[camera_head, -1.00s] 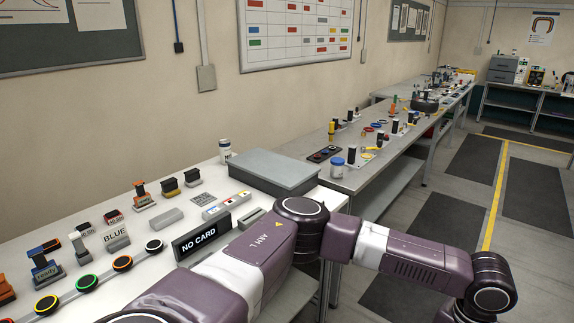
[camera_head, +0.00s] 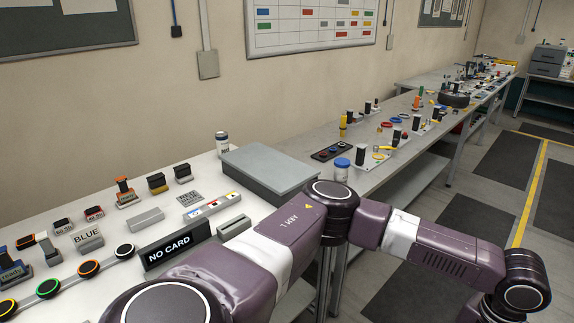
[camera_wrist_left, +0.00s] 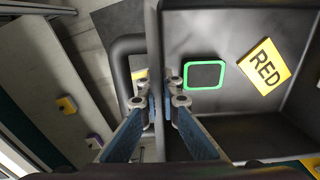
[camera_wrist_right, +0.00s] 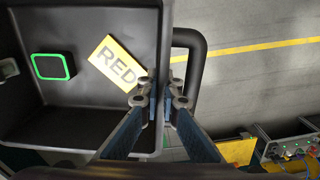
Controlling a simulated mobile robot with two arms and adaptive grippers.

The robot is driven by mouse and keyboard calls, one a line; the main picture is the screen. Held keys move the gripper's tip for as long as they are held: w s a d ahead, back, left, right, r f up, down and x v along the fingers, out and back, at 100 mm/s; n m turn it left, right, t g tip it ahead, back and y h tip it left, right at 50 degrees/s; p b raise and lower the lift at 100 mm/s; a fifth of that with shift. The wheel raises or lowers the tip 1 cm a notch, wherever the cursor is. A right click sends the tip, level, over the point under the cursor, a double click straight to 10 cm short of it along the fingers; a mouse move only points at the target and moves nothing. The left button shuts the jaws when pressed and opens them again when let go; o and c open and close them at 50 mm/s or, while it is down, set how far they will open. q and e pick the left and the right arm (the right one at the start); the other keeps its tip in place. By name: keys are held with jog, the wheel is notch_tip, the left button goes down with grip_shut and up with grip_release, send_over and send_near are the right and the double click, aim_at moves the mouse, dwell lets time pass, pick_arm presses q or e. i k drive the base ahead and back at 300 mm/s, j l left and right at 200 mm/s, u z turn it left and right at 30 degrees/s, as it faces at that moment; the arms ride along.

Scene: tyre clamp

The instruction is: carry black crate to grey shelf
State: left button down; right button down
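The black crate shows in both wrist views, in the left wrist view (camera_wrist_left: 215,125) and in the right wrist view (camera_wrist_right: 80,120). A green-rimmed dark square (camera_wrist_left: 205,75) and a yellow RED card (camera_wrist_left: 264,67) lie inside it. My left gripper (camera_wrist_left: 160,98) has its fingers on both sides of the crate's side wall, beside its handle. My right gripper (camera_wrist_right: 161,98) holds the opposite wall the same way. In the head view my left arm hides part of the bench; both grippers and the crate are out of that view. I cannot make out the grey shelf for certain.
A white bench with a NO CARD sign (camera_head: 168,250) and a grey box (camera_head: 270,170) runs along the wall. A metal workbench (camera_head: 385,170) with small parts continues beyond it. Dark mats (camera_head: 480,165) and a yellow line (camera_head: 532,190) mark open floor at right.

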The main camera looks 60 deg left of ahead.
aim_at(275, 167)
jog(key=i, duration=1.4)
jog(key=i+u, duration=0.15)
jog(key=i, duration=0.35)
jog(key=u, duration=2.85)
jog(key=i, duration=0.25)
